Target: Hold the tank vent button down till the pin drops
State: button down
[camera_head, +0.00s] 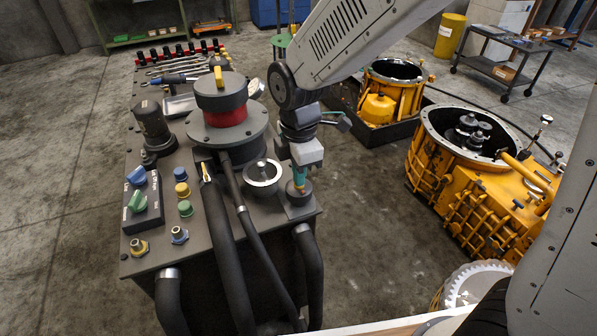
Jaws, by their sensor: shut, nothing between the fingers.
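My gripper (299,182) points straight down at the right front corner of the dark tank top (240,205). Its teal fingers are shut with nothing between them. The tips are at a small reddish button (299,189) on a dark square block (300,207), which looks like the vent button. The tips seem to touch it, but the fingers partly hide it, so I cannot tell how far it is pressed. Left of it is a round fitting with a pale ring (262,173) and a small dark post in its middle. I cannot tell whether this post is the pin.
A flanged drum with a red band (226,116) stands behind left. A control panel (142,202), coloured buttons and thick black hoses (225,260) crowd the front left. Yellow transmission housings (480,180) stand on the right. Open floor lies between.

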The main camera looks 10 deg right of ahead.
dwell(0.5)
jog(key=shift+r, duration=3.5)
jog(key=shift+s+d+m, duration=0.1)
jog(key=shift+s+m, duration=0.05)
jog(key=shift+m, duration=0.55)
jog(key=s+d+r+m, duration=0.3)
jog(key=s+d+m, duration=0.6)
jog(key=d+m, duration=0.1)
jog(key=s+d+r+m+t, duration=0.1)
jog(key=s+d+r+m, duration=0.3)
jog(key=s+d+m, duration=0.5)
jog(key=shift+s+d+r+m, duration=0.2)
jog(key=shift+s+d+m, duration=0.2)
jog(key=shift+s+d, duration=0.3)
jog(key=shift+w, duration=0.1)
